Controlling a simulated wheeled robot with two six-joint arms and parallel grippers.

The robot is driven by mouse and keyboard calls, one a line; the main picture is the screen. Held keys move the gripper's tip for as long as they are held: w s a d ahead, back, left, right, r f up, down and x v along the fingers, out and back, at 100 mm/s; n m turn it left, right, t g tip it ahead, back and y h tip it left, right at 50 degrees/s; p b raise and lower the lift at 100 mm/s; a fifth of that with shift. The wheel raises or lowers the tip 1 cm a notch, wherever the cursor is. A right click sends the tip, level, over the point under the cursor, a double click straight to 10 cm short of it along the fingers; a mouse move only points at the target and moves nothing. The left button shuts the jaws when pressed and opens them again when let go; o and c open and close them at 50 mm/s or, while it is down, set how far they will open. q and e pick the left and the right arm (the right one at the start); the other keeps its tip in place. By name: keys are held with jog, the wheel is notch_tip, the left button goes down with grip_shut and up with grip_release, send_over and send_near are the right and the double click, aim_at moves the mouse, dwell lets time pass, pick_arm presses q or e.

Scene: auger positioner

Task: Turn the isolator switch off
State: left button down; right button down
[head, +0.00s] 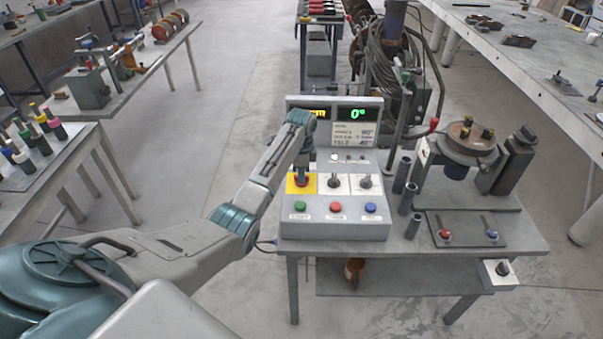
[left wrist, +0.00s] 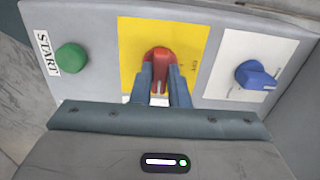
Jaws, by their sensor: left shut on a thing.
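The isolator switch is a red rotary handle (left wrist: 158,60) on a yellow plate (left wrist: 190,38), as the left wrist view shows. In the head view the yellow plate (head: 292,186) is at the left of the control box (head: 331,220). My left gripper (left wrist: 160,82) is shut on the red handle, with one finger on each side of it. In the head view my left gripper (head: 302,172) covers much of the switch from above. The handle's exact angle is partly hidden by the fingers. My right gripper is not in view.
Green (head: 300,206), red (head: 336,206) and blue (head: 370,207) buttons line the front. A display (head: 358,114) reads 0°. Dark upright tubes (head: 402,176) stand right of the box.

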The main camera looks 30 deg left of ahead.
pick_arm(q)
jog(key=shift+r+n+p, duration=0.2)
jog(key=shift+n+p, duration=0.4)
jog(key=shift+p, duration=0.1)
jog(key=n+p, duration=0.3)
jog(key=shift+r, duration=0.1)
jog(key=n+p, duration=0.1)
jog(key=n, duration=0.2)
jog(key=shift+p, duration=0.4)
jog(key=n+p, duration=0.1)
jog(key=n, duration=0.1)
jog(key=shift+n, duration=0.3)
jog(key=n+p, duration=0.1)
jog(key=n, duration=0.2)
jog(key=shift+w+n, duration=0.1)
jog(key=shift+n, duration=0.2)
jog(key=n, duration=0.4)
jog(key=shift+n, duration=0.4)
jog(key=c, duration=1.4)
grip_release()
